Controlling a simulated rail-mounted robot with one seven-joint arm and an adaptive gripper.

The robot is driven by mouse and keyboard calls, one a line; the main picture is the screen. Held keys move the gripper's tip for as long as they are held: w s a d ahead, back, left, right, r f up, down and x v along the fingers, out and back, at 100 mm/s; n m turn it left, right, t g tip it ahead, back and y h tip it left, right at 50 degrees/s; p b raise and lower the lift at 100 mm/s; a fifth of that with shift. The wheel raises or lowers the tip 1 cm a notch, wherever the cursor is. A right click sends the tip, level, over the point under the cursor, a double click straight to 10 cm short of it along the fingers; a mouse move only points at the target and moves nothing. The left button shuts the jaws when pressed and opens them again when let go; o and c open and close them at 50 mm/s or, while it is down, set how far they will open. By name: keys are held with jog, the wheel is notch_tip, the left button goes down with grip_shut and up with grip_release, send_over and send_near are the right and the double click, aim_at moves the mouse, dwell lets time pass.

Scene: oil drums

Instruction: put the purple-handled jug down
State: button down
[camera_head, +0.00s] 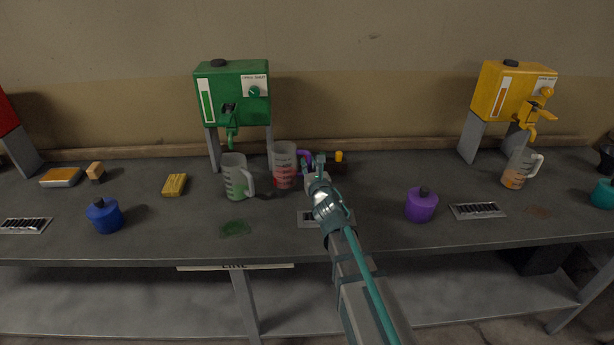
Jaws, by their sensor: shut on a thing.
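The purple-handled jug (284,169) is a clear measuring jug with red liquid low in it. It is on or just above the grey bench (370,228), right of the green dispenser's spout; I cannot tell whether its base touches the bench. Its purple handle faces right. My gripper (311,164) is shut on that handle, and its fingers partly hide it. The jug looks close to upright.
A grey-handled jug (236,178) with green liquid stands close on the left, below the green dispenser (234,92). A small dark block with a yellow knob (339,157) is behind my gripper. A purple bottle (421,204) stands right. A grate lies partly under my arm.

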jog(key=shift+f+b, duration=0.5)
jog(key=shift+f, duration=0.75)
jog(key=shift+f, duration=0.2)
jog(key=c, duration=1.2)
grip_release()
jog(key=shift+o, duration=0.2)
jog(key=shift+r, duration=0.15)
jog(key=shift+r, duration=0.2)
jog(key=s, duration=0.4)
jog(key=s+d, duration=0.1)
jog(key=s, duration=0.1)
jog(key=shift+s+f+b, duration=0.1)
jog(key=shift+f+b, duration=0.05)
jog(key=shift+b, duration=0.25)
jog(key=shift+s+d, duration=0.15)
jog(key=shift+s, duration=0.45)
jog(key=shift+c, duration=0.9)
